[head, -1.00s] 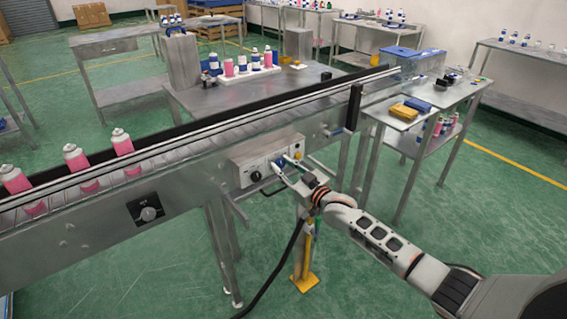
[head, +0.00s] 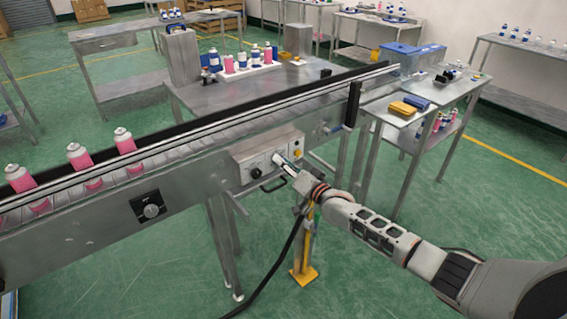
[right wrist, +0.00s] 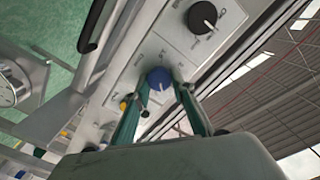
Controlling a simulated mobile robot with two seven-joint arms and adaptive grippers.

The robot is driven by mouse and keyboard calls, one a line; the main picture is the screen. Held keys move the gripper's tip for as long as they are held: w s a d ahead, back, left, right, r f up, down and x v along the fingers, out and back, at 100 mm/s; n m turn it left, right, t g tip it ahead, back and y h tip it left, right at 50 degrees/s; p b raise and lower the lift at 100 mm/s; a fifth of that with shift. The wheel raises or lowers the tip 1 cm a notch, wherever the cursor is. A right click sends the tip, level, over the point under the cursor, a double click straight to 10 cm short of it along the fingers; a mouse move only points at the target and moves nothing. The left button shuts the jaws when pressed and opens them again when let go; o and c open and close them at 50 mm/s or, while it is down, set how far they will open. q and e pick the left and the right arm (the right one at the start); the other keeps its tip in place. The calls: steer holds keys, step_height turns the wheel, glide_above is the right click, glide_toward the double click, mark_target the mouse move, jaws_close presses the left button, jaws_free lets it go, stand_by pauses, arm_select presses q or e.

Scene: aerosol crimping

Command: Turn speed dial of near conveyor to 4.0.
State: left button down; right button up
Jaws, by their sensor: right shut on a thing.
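The near conveyor (head: 200,180) runs diagonally across the head view. A grey control box (head: 240,165) on its side carries a black knob (head: 255,172), also seen in the right wrist view (right wrist: 202,17). A blue knob (right wrist: 158,78) with a pale pointer line sits on the same panel. My right gripper (head: 281,159) is at this box; in the right wrist view its two fingers (right wrist: 160,92) are shut on the blue knob, one on each side. The gripper hides that knob in the head view. The printed scale is too small to read. My left gripper is not in view.
A silver dial (head: 151,211) on a black plate is farther left on the conveyor side. Pink cans (head: 80,158) stand on the belt. A handle bar (right wrist: 103,25) lies beside the panel. A yellow-footed post (head: 304,270) stands below. Side tables (head: 405,120) stand at right.

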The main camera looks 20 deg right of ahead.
steer(key=shift+f+m, duration=0.15)
steer(key=shift+m, duration=1.55)
steer(key=o, duration=1.1)
steer(key=shift+s, duration=0.1)
steer(key=v, duration=1.1)
steer(key=shift+s+d, duration=0.15)
steer(key=shift+s, duration=0.25)
